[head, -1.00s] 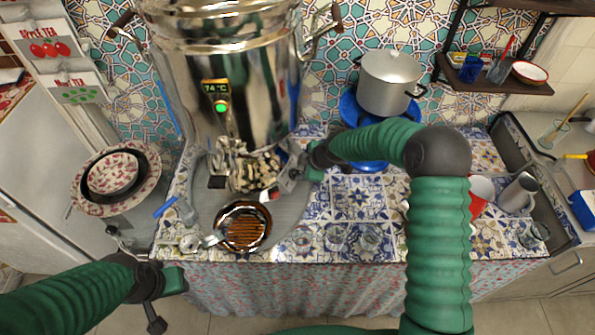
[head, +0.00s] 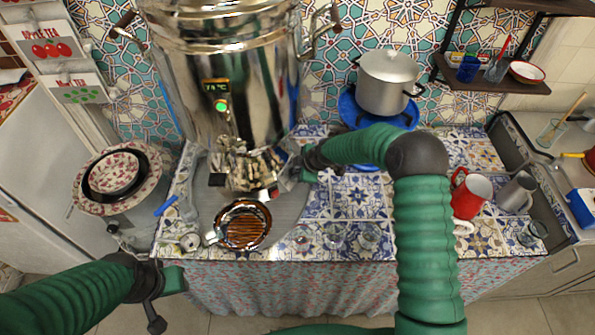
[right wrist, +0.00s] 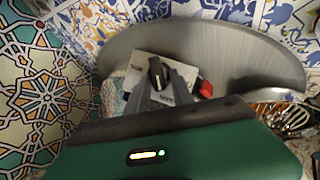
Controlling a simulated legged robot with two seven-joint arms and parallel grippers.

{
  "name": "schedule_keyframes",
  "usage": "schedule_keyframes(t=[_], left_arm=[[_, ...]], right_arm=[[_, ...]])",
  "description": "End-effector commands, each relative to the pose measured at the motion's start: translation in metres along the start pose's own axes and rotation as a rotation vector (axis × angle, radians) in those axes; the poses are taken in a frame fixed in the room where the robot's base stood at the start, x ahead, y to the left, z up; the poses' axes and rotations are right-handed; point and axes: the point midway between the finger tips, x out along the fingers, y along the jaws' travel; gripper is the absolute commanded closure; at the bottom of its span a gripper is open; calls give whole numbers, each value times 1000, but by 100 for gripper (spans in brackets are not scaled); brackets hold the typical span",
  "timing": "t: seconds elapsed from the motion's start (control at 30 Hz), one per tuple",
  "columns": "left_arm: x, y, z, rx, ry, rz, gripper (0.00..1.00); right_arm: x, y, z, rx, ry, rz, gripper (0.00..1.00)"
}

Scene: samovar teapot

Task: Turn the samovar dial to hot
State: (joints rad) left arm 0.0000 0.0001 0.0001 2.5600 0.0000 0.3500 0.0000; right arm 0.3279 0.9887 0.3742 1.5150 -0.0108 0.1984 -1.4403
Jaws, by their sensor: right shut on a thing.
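The large silver samovar (head: 235,85) stands at the back left of the counter, with a lit display and a green light. In the right wrist view its dial (right wrist: 157,72) is a dark knob on a pale plate (right wrist: 140,62), with a red patch to its right. My right gripper (right wrist: 163,85) has its grey fingers at the dial and is shut on it. In the head view this gripper (head: 279,182) is at the samovar's lower right, and the dial is mostly hidden. My left gripper (head: 166,292) is at the counter's front left, away from the samovar; its fingers are unclear.
A grey pot (head: 385,82) is on a blue stand behind my right arm. A red mug (head: 468,195) and patterned plates (head: 92,205) are at the sides.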

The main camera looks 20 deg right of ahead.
Motion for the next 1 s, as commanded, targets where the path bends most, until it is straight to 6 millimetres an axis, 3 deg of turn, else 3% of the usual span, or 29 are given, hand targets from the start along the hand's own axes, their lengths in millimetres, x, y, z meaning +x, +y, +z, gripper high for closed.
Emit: schedule_keyframes(t=[0.37,1.0], left_arm=[[1,0,0,0,0,0,64],[14,0,3,0,0,0,64]], right_arm=[[2,1,3,103,-3,-49,100],[5,9,8,616,-4,-293,100]])
